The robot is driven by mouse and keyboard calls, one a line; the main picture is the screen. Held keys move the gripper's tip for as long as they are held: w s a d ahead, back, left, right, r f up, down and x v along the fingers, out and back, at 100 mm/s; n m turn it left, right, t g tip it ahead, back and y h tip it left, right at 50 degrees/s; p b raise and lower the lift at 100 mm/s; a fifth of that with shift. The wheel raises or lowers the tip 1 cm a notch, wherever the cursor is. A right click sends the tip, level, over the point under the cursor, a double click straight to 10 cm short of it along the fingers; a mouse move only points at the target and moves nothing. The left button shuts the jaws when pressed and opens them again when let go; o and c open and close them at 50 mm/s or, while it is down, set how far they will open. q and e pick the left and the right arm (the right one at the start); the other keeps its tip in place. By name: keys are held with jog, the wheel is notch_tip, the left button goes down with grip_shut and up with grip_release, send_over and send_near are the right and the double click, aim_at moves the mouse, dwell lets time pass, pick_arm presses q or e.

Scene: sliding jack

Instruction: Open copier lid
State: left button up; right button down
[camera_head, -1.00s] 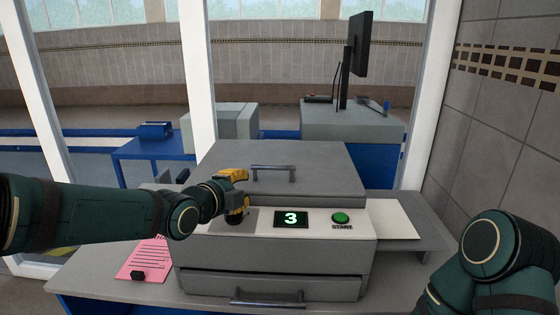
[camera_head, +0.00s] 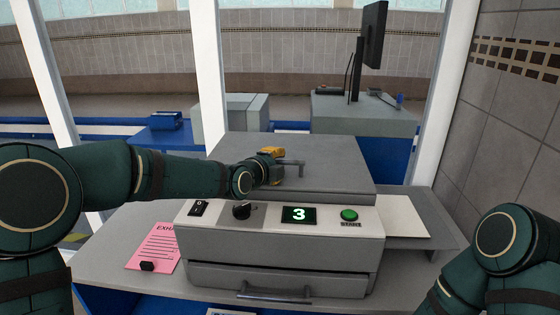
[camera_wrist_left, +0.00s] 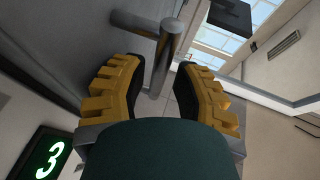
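The copier (camera_head: 280,245) stands on the counter with its grey lid (camera_head: 330,150) down. A metal bar handle (camera_head: 294,163) is on the lid and also shows in the left wrist view (camera_wrist_left: 163,62). My left gripper (camera_head: 278,165) is at the handle's left end. In the left wrist view my left gripper (camera_wrist_left: 158,92) is open, its yellow fingers on either side of the handle's bar, with gaps visible. Only my right arm's links show at lower right in the head view; its gripper is out of view.
The front panel has a switch (camera_head: 198,208), a black knob (camera_head: 241,210), a display reading 3 (camera_head: 299,215) and a green start button (camera_head: 349,215). A drawer handle (camera_head: 274,293) sits below. A pink sheet (camera_head: 155,247) lies left. A tiled wall (camera_head: 510,130) bounds the right.

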pick_arm(q)
jog(key=shift+x, duration=0.85)
grip_shut()
